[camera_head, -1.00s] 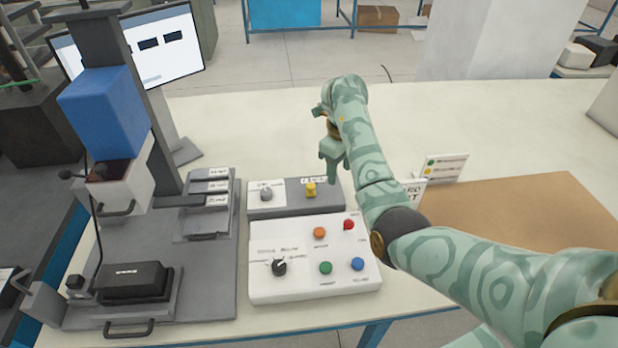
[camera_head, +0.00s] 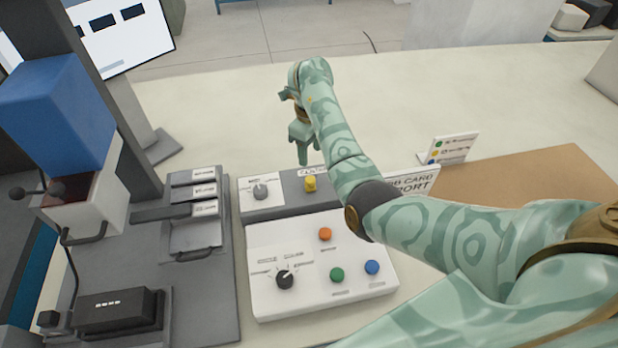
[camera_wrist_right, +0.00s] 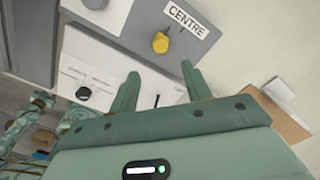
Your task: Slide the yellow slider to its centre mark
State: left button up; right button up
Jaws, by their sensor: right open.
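The yellow slider (camera_head: 310,183) stands on a grey panel (camera_head: 283,209) behind the white button box. It also shows in the right wrist view (camera_wrist_right: 160,43), close to a white label reading CENTRE (camera_wrist_right: 187,20). My right gripper (camera_head: 303,157) is just behind the slider in the head view, fingers pointing down. In the right wrist view its two fingers (camera_wrist_right: 158,75) are apart with nothing between them, and the slider lies beyond the fingertips, not touched. Part of the CENTRE label is hidden by my arm in the head view. My left gripper is not in view.
A white box (camera_head: 262,300) with a black knob (camera_head: 284,280) and coloured buttons sits in front of the panel. A grey dial (camera_head: 260,192) is left of the slider. A blue-headed press (camera_head: 60,110) stands at left, a small sign (camera_head: 455,149) at right. The table behind is clear.

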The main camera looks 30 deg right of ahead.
aim_at(310, 179)
notch_tip(310, 179, down, 10)
jog(key=b, duration=0.3)
jog(key=shift+w+f+b, duration=0.1)
jog(key=shift+b, duration=0.2)
